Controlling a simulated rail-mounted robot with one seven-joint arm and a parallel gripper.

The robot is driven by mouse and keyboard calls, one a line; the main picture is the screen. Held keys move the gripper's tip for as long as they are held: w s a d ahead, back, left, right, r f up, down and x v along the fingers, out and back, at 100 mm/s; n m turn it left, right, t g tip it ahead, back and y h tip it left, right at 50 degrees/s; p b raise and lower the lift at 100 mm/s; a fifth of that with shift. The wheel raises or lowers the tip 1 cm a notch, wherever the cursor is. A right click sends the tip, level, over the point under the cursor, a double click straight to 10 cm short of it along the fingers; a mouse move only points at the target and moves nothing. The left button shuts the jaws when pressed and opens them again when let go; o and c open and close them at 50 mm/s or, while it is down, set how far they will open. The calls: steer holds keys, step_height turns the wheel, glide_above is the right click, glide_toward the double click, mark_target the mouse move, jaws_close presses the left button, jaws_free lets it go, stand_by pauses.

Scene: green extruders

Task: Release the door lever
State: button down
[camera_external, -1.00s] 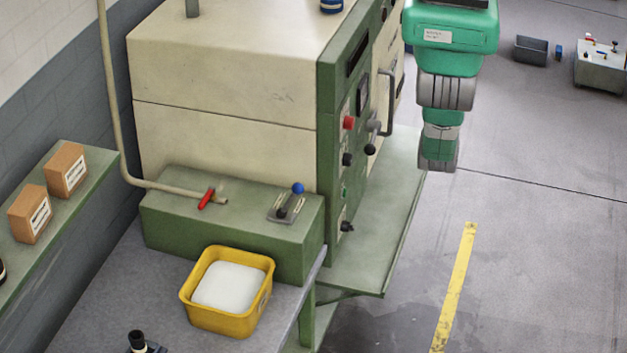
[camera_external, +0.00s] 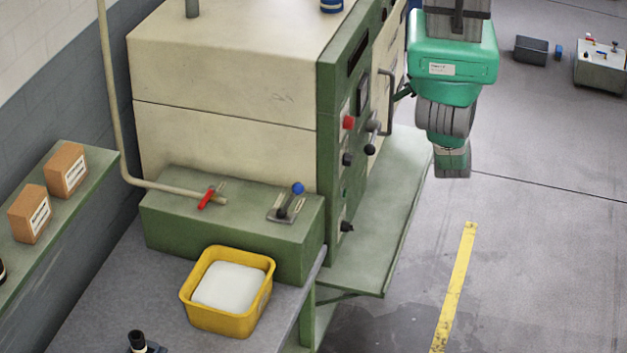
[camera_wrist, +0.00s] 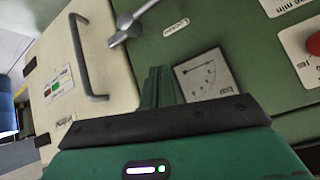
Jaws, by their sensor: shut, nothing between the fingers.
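The grey door lever (camera_external: 373,126) sits on the green front frame of the cream and green machine, beside the cream door. In the wrist view the metal lever (camera_wrist: 128,28) shows at top centre, its upper end cut off by the frame edge. My gripper (camera_external: 399,96) is partly hidden behind my green arm in the external view, close to the door's bar handle. In the wrist view my gripper (camera_wrist: 158,72) has its green fingers together with nothing between them. The fingertips appear below and right of the lever, apart from it, left of the dial gauge.
The bar handle (camera_wrist: 88,58) stands out from the cream door (camera_wrist: 45,65), left of the lever. A dial gauge (camera_wrist: 203,75) and a red button (camera_wrist: 314,43) lie to the right. A green ledge (camera_external: 385,225) juts out below the machine front.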

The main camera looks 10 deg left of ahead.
mark_target(374, 132)
steer(key=s+f+n+g+y, duration=0.1)
steer(key=s+f+g, duration=0.2)
steer(key=f, duration=0.3)
steer(key=shift+s+n+b, duration=0.2)
steer(key=shift+n+b, duration=0.1)
steer(key=shift+b, duration=0.05)
steer(key=p+x, duration=0.1)
steer(key=x, duration=0.9)
steer(key=shift+s, duration=0.15)
